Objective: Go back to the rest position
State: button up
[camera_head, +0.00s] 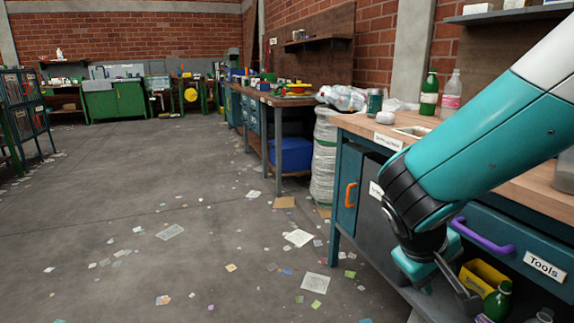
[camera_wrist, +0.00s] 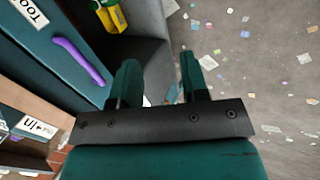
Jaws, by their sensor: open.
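My gripper (camera_wrist: 158,82) shows in the wrist view with its two green fingers apart and nothing between them. It points down toward the littered floor, beside the front of the teal workbench. In the head view my teal arm reaches in from the upper right and bends down in front of the bench. The gripper end there is partly hidden by the wrist and lies near the drawer with the purple handle (camera_head: 483,236) and the "Tools" label (camera_head: 544,265). The purple handle also shows in the wrist view (camera_wrist: 79,60), left of the fingers.
The wooden workbench top (camera_head: 355,125) holds a can (camera_head: 374,102), a green bottle (camera_head: 429,94) and a clear bottle (camera_head: 451,95). A yellow bin (camera_head: 483,277) and a green bottle (camera_head: 498,301) sit low under the drawer. The floor (camera_head: 110,210) at left is open, with scattered paper scraps.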

jog(key=s+a+r+n+g+y, duration=0.15)
jog(key=s+a+r+y, duration=0.3)
jog(key=s, duration=0.45)
jog(key=s+a+r+n+g+y, duration=0.1)
jog(key=s+a+r+n+y, duration=0.1)
jog(key=s+a+r+y, duration=0.45)
notch_tip(320, 180, up, 29)
jog(key=s+h+p, duration=0.1)
jog(key=s+p, duration=0.1)
jog(key=p, duration=2.9)
jog(key=shift+f, duration=0.2)
jog(key=shift+d, duration=0.15)
